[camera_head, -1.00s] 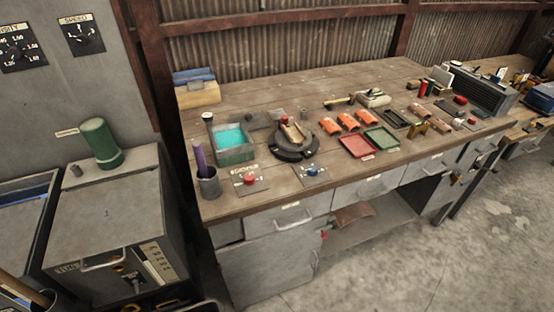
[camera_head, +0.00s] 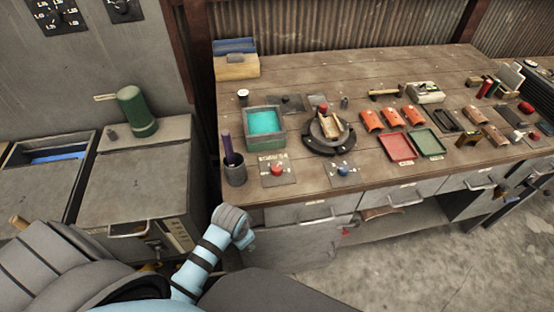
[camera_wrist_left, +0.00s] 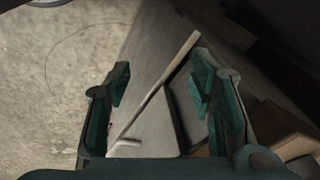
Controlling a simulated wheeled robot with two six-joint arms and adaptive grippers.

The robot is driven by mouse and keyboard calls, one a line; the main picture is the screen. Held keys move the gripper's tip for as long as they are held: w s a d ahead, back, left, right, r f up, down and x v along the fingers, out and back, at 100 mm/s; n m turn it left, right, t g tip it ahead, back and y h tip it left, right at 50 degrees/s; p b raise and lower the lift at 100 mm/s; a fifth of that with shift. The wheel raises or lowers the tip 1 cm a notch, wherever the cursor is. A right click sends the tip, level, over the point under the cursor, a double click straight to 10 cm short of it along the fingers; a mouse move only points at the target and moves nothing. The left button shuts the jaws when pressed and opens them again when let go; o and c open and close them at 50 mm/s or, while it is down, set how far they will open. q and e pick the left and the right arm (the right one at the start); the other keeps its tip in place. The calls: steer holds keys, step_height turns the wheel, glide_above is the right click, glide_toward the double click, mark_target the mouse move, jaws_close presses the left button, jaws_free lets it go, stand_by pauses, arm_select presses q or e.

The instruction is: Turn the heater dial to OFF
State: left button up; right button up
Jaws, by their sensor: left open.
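No dial is clearly readable as the heater dial. A grey metal box (camera_head: 130,190) with a bar handle (camera_head: 128,232) stands left of the workbench. A pale label strip (camera_head: 176,236) and small dark controls (camera_head: 157,250) show on its front, partly hidden by my blue arm. Two dial panels hang on the grey wall: one with numbers (camera_head: 60,15), one cut by the top edge (camera_head: 124,8). My left gripper (camera_wrist_left: 160,80) is open and empty in the left wrist view, with a pale rod and grey surface beyond its fingers. It is hidden in the head view. My right gripper is not in view.
A green cylinder (camera_head: 137,112) stands on the box. Concrete floor at the lower right (camera_head: 440,270) is clear.

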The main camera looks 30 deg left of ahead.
mark_target(277, 168)
arm_select(q)
step_height(277, 168, up, 9)
steer(key=w+m, duration=0.1)
steer(key=w, duration=0.1)
steer(key=w+r+m, duration=0.1)
steer(key=w, duration=0.2)
steer(key=w+r+m, duration=0.1)
steer(key=w+r, duration=0.1)
steer(key=w, duration=0.2)
steer(key=w+r+m, duration=0.1)
steer(key=w+m, duration=0.1)
steer(key=w, duration=0.1)
steer(key=shift+w+d+r+g+p, duration=0.1)
steer(key=shift+w+r+g+p, duration=0.1)
steer(key=shift+g+p, duration=0.15)
steer(key=w+r+m+g, duration=0.1)
steer(key=w+r+m, duration=0.4)
steer(key=w+r, duration=0.4)
steer(key=shift+h, duration=0.4)
steer(key=f+b, duration=0.1)
steer(key=f, duration=0.5)
steer(key=f+b, duration=0.2)
steer(key=f, duration=0.4)
steer(key=shift+s+d+f, duration=0.1)
steer(key=shift+d+f, duration=0.1)
steer(key=shift+f, duration=0.05)
steer(key=c, duration=1.2)
